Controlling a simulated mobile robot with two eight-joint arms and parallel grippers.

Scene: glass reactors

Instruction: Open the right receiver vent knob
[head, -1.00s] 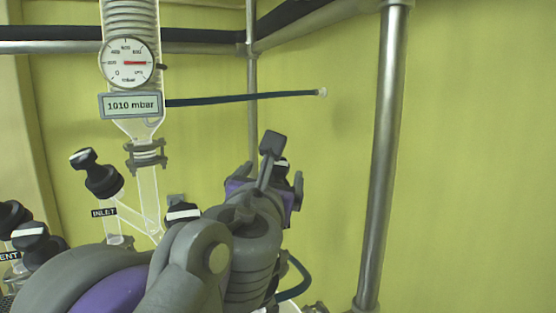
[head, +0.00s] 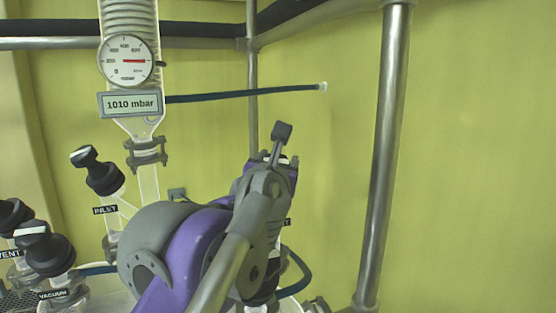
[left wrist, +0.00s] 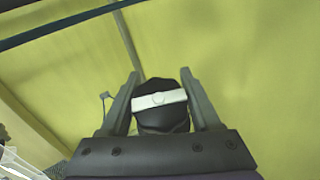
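In the left wrist view, a black knob (left wrist: 161,116) with a white bar across its top sits between the two fingers of my left gripper (left wrist: 158,80). The fingers stand on either side of it, close to the bar's ends. I cannot tell whether they press on it. In the head view, my left gripper (head: 268,165) is at centre, and my arm covers most of it. No readable label identifies this knob. My right gripper is in neither view.
Knobs labelled INLET (head: 104,178), VACUUM (head: 50,255) and VENT (head: 14,218) stand at left. A gauge (head: 126,60) and a 1010 mbar display (head: 131,105) hang above. A dark hose (head: 240,95) runs to the wall. A metal post (head: 386,150) stands right of my arm.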

